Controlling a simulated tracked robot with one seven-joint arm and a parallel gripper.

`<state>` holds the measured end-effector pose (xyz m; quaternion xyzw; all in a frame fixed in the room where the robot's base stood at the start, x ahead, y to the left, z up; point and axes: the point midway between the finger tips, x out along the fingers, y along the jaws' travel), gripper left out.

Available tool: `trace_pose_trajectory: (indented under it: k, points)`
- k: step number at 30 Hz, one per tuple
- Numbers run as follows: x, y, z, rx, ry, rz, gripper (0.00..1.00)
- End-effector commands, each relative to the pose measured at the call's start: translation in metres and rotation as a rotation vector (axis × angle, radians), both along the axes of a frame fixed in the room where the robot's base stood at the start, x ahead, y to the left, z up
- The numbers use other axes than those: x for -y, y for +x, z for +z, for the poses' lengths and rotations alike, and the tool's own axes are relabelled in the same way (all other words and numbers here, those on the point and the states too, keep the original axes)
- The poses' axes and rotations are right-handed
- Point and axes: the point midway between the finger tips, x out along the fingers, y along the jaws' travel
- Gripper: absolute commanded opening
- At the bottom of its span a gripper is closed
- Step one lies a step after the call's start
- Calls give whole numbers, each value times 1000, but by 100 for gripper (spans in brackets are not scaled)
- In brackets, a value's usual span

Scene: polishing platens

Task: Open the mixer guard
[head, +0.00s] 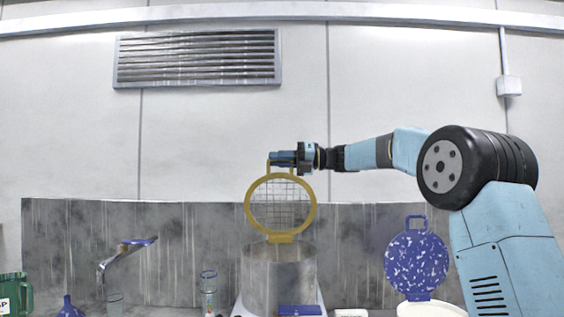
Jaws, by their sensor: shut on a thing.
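The mixer guard (249,203) is a round yellow ring with a wire mesh inside. It stands raised, roughly upright, above the steel mixer bowl (279,283), with its lower tab at the bowl's rim. A yellow handle sticks up from the top of the ring. My gripper (279,159) reaches in from the right and is shut on the handle of the guard. The fingertips are small in this view and partly hide the handle.
A blue speckled round lid (416,262) stands up over a white container (430,309) at the right. A tap (118,262), a clear bottle (208,290), a blue funnel (68,308) and a green jug (17,294) stand at the left. A grey splashback (170,235) runs behind.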

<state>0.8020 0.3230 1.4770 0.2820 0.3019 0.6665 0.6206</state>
Motion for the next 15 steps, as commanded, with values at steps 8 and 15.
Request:
trace_pose_trajectory:
  k: [8, 15]
  points:
    - [-3, 2, -5, -6, -7, 0, 31]
    - [-6, -1, -3, -3, -4, 6, 40]
